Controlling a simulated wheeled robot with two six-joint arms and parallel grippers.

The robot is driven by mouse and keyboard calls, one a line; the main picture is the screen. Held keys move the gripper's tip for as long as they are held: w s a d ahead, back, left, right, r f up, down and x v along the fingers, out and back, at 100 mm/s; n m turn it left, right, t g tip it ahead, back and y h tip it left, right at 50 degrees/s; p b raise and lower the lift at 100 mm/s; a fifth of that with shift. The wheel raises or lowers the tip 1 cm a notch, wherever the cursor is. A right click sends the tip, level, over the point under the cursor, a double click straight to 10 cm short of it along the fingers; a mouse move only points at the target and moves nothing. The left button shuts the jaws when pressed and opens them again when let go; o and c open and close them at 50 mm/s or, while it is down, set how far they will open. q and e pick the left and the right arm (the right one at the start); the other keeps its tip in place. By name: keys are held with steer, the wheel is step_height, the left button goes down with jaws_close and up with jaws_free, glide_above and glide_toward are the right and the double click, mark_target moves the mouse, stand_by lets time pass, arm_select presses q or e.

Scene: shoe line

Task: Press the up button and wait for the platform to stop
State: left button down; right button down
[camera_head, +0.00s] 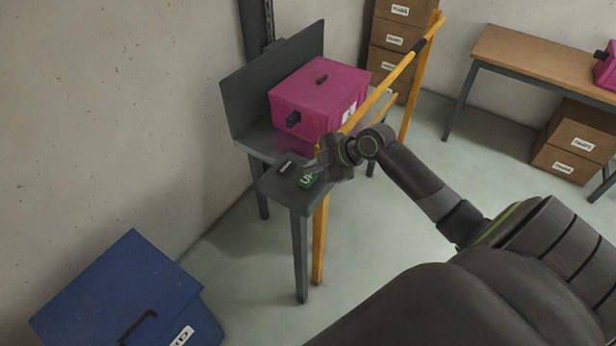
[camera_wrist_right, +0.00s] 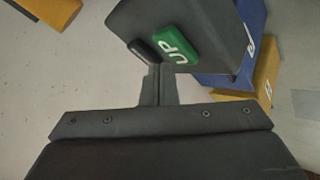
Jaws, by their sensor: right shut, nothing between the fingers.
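The green up button (camera_head: 308,181) sits on a dark control box (camera_head: 277,184) on a post. In the right wrist view the green button (camera_wrist_right: 178,46) reads "UP", with a black button (camera_wrist_right: 144,51) beside it. My right gripper (camera_head: 312,168) is over the box, close to the buttons. In the right wrist view its fingertips (camera_wrist_right: 158,72) are together and empty, just below the two buttons in the picture; I cannot tell whether they touch. The grey platform (camera_head: 262,138) carries a magenta case (camera_head: 318,98). My left gripper is not in view.
A yellow rail (camera_head: 400,66) rises beside the platform. A blue case (camera_head: 120,290) is at lower left. Cardboard boxes (camera_head: 396,40) stack behind, and a wooden table (camera_head: 540,62) stands at right with more boxes (camera_head: 575,140) under it. Open floor lies between.

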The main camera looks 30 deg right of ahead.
steer(key=shift+f, duration=0.15)
stand_by(0.5)
steer(key=shift+f+b, duration=0.3)
steer(key=shift+b, duration=0.1)
